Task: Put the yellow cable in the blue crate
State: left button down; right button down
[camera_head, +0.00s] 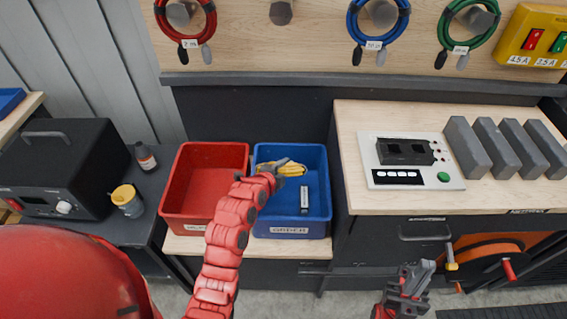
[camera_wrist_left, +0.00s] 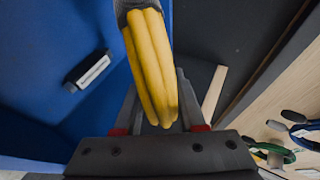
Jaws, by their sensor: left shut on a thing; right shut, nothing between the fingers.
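My left gripper (camera_head: 288,169) is over the crate and shut on the cable. In the left wrist view the cable (camera_wrist_left: 150,65) shows large between the fingers, with the blue crate wall (camera_wrist_left: 100,25) behind it. I cannot tell whether the cable touches the crate floor. My right gripper (camera_head: 420,275) is shut and empty at the lower right, away from the crate.
A small grey-white item (camera_head: 304,198) lies in the blue crate. A red crate (camera_head: 168,205) stands directly left. Right is a bench with a white panel device (camera_head: 385,181) and grey blocks (camera_head: 467,145). Coiled cables (camera_head: 377,42) hang on the wall. Left is a black device (camera_head: 65,170).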

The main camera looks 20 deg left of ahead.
pick_arm(q)
jog(key=shift+w+f+b, duration=0.1)
jog(key=shift+f+b, duration=0.3)
jog(key=shift+f, duration=1.7)
jog(key=shift+f+b, duration=1.95)
jog(key=shift+b, duration=0.15)
jog(key=shift+c, duration=2.1)
grip_release()
